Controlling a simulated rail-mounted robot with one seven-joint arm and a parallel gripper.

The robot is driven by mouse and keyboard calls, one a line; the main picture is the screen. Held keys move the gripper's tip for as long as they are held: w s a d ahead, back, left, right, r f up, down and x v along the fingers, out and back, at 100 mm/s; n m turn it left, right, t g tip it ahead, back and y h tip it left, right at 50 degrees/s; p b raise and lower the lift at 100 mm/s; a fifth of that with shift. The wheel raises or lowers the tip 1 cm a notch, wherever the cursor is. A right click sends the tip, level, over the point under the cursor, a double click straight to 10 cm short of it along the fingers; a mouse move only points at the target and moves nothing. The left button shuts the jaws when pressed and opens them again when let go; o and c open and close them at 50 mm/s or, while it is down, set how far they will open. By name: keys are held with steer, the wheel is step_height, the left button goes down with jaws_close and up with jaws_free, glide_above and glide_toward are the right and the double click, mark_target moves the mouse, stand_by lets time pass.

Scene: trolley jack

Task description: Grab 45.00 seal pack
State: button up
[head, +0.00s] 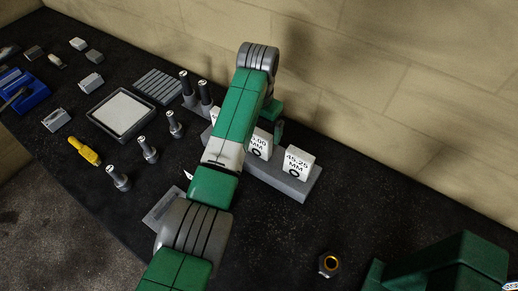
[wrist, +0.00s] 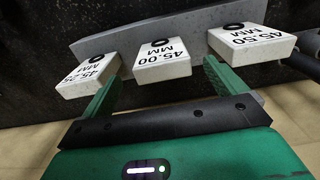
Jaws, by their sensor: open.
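The 45.00 seal pack (wrist: 160,66) is a white block with black print and a black ring. It stands in the middle of a row on a grey rack (wrist: 120,38) in the wrist view. In the head view the 45.00 pack (head: 260,146) is partly hidden by my arm. My gripper (wrist: 163,75) is open, its green fingers on either side of the 45.00 pack, with gaps visible. No contact is clear. The 45.25 pack (wrist: 88,76) lies outside the left finger, and the 45.50 pack (wrist: 238,43) outside the right one.
A wall (head: 400,80) runs behind the rack. Dark pins (head: 187,84) stand at the rack's left in the head view. A tray (head: 92,113), several grey posts (head: 148,151) and a yellow tool (head: 84,150) lie left. A nut (head: 328,264) lies in front, right.

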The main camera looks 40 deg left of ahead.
mark_target(259, 142)
steer(key=shift+f, duration=1.4)
steer(key=f, duration=0.5)
steer(key=shift+w+a+b, duration=0.15)
steer(key=shift+w+b, duration=0.1)
steer(key=shift+b, duration=0.1)
steer(key=shift+c, duration=0.5)
steer(key=c, duration=1)
